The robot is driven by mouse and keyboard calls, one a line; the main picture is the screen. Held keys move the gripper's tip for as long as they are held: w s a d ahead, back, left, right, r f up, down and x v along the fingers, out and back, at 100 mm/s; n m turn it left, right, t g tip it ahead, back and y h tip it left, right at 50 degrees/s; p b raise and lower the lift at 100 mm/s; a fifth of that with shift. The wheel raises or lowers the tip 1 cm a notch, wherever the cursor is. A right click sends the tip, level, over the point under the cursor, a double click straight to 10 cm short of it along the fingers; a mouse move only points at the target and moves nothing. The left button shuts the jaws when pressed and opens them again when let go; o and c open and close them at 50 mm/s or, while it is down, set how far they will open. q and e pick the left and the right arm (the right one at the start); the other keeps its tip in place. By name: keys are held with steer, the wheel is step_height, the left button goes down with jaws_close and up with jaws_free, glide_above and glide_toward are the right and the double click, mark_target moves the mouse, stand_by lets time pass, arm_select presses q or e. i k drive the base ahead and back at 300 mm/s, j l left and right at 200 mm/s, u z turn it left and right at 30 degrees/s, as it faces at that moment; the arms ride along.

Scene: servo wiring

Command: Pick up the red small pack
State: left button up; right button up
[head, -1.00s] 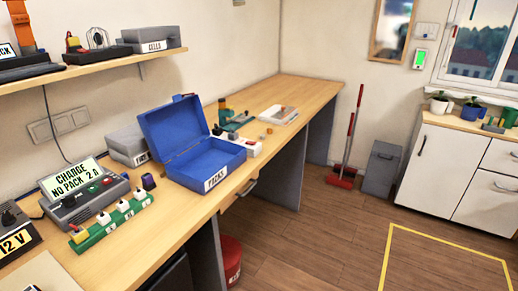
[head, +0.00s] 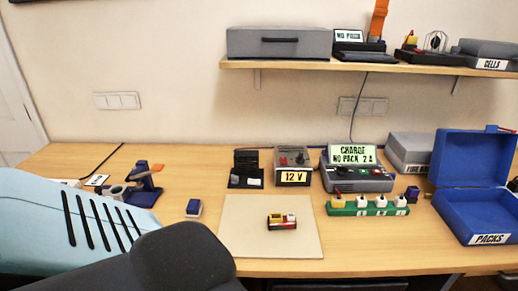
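A small pack (head: 283,224) with red on its body, a yellow part at its left and a white part at its right, lies on the pale square mat (head: 245,240) near the middle of the bench. It is small in the picture, so its finer details are unclear. My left arm crosses the lower left of the head view as a light blue link and a dark grey rounded link, left of the mat. No fingers of my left gripper show. My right arm and gripper are out of view.
A blue block with a white top (head: 193,208) sits left of the mat. Behind the mat are the 12 V unit (head: 293,160) and the charger (head: 357,178). A green strip (head: 368,210) with plugs and the open blue PACKS case (head: 490,215) stand to the right.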

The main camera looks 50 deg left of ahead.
mark_target(276, 222)
steer(key=j+u, duration=0.15)
steer(key=u, duration=0.2)
steer(key=j+u, duration=0.15)
steer(key=u, duration=0.25)
steer(key=k+j+u, duration=0.1)
steer(key=u, duration=0.25)
steer(key=l, duration=0.3)
